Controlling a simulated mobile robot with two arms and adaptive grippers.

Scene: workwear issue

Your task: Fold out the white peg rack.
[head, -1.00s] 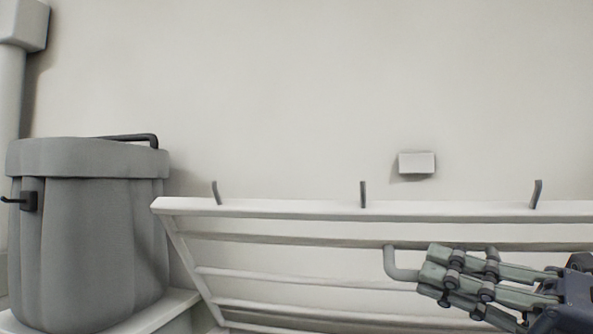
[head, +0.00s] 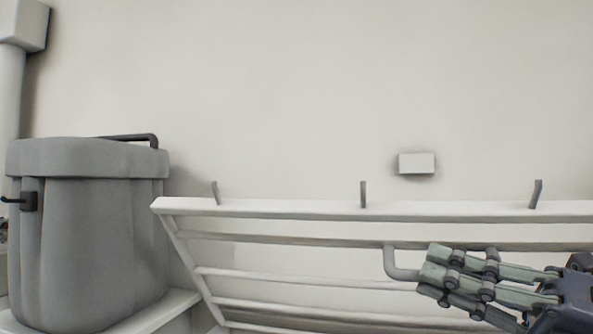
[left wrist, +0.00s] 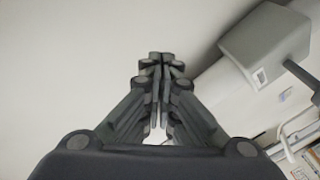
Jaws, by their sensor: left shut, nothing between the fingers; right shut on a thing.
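The white peg rack (head: 300,208) runs across the lower right of the head view. It is tilted, its top bar standing away from the wall, with several slats below and grey pegs along the top. A grey bent handle (head: 390,262) sits on it. My right gripper (head: 432,272) is shut on this handle. The rack's right end lies outside the view. My left gripper (left wrist: 160,70) shows only in the left wrist view, shut and empty, with pale wall behind it.
A large grey lidded bin (head: 88,235) stands on a white ledge (head: 170,308) left of the rack. A small white block (head: 416,163) is on the wall above the rack. A grey box-like fixture (left wrist: 262,42) is at upper right in the left wrist view.

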